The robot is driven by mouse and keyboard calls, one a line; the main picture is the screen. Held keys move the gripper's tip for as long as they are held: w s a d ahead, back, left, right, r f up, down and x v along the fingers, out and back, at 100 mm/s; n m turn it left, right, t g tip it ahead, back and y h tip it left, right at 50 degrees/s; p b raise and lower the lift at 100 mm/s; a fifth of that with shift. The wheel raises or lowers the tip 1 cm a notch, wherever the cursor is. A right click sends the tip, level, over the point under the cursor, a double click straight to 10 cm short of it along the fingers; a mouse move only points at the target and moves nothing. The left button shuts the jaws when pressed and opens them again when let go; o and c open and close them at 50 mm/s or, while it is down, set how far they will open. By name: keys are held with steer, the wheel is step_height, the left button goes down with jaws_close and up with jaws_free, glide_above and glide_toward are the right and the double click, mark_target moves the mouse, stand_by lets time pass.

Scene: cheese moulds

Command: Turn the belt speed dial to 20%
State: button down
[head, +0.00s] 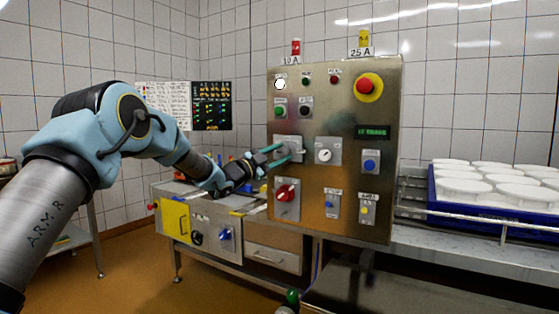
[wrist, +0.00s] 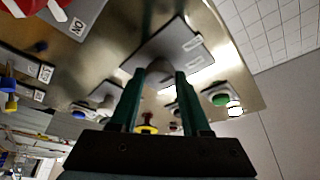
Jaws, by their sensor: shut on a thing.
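The steel control panel (head: 335,75) stands upright in the middle of the head view. My gripper (head: 287,155) reaches it from the left, its teal fingers on a grey knob at a metal plate (head: 283,141). In the wrist view, my gripper (wrist: 160,82) is shut on this grey knob (wrist: 158,72), with one finger on each side. The knob's plate (wrist: 172,47) carries small white labels, too small to read. The fingers partly hide the knob, so its setting cannot be told. A white-faced dial (head: 324,152) sits just right of it.
A red emergency button (head: 367,86) and green display (head: 373,132) are on the panel. A red rotary switch (head: 285,192) sits below my gripper. A blue crate of white moulds (head: 475,217) stands at right. A low steel machine (head: 213,232) stands below my arm.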

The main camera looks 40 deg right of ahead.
steer(key=shift+n+t, duration=0.3)
steer(key=shift+n, duration=0.4)
steer(key=shift+c, duration=1.9)
jaws_free()
steer(key=b+v, duration=0.2)
steer(key=v, duration=0.8)
steer(key=shift+a+f, duration=0.2)
steer(key=shift+a, duration=0.15)
